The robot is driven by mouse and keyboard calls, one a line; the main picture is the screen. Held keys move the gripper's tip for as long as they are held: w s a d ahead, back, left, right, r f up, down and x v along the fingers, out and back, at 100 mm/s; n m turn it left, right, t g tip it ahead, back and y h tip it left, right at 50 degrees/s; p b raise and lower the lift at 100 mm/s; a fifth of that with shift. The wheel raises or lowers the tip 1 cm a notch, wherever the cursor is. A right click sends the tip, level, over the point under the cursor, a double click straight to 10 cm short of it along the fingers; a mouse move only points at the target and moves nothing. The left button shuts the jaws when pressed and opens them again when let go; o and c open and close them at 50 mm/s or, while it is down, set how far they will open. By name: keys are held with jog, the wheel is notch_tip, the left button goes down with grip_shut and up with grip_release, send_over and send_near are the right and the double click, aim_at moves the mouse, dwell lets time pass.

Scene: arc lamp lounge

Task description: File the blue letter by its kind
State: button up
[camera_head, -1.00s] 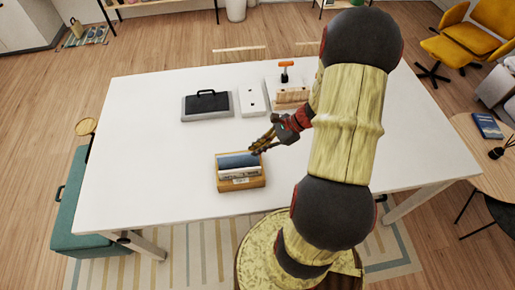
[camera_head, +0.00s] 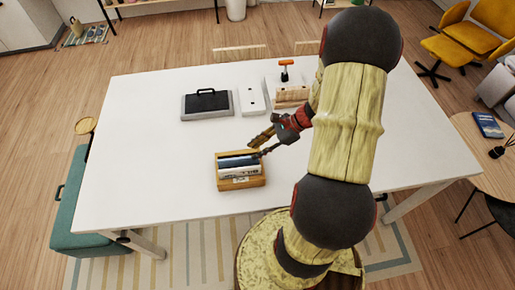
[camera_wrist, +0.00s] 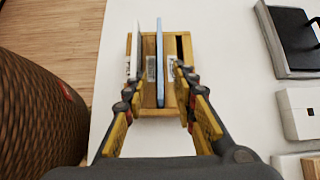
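The blue letter (camera_head: 238,160) stands on edge in a slot of a wooden sorter box (camera_head: 240,183) near the table's front edge. In the wrist view the blue letter (camera_wrist: 160,62) runs along the middle of the box (camera_wrist: 151,112). A white letter (camera_wrist: 137,48) stands in the slot to its left, and a dark slot to its right looks empty. My gripper (camera_head: 256,150) is open over the box's right end. In the wrist view its fingers (camera_wrist: 159,76) are spread on either side of the blue letter, apart from it. The slot labels are too small to read.
On the white table (camera_head: 140,160), a grey tray with a black handled top (camera_head: 207,102), a white plate with dark holes (camera_head: 252,101) and a wooden block with an orange-handled tool (camera_head: 286,75) stand behind the box. The table's left side is clear.

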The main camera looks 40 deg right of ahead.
jog(key=v, duration=1.2)
jog(key=s+a+n+g+h+b, duration=0.2)
jog(key=s+a+n+g+h, duration=0.15)
jog(key=s+n, duration=0.4)
jog(key=w+a+r+n+t+h+b, duration=0.2)
jog(key=a+r+n+b, duration=0.1)
jog(key=a+n+b, duration=0.3)
jog(key=w+a+r+n+t+h+b, duration=0.2)
jog(key=a+n+b, duration=0.4)
jog(key=a+n, duration=0.5)
jog(key=a, duration=0.4)
jog(key=shift+a+r, duration=0.25)
jog(key=shift+r, duration=0.15)
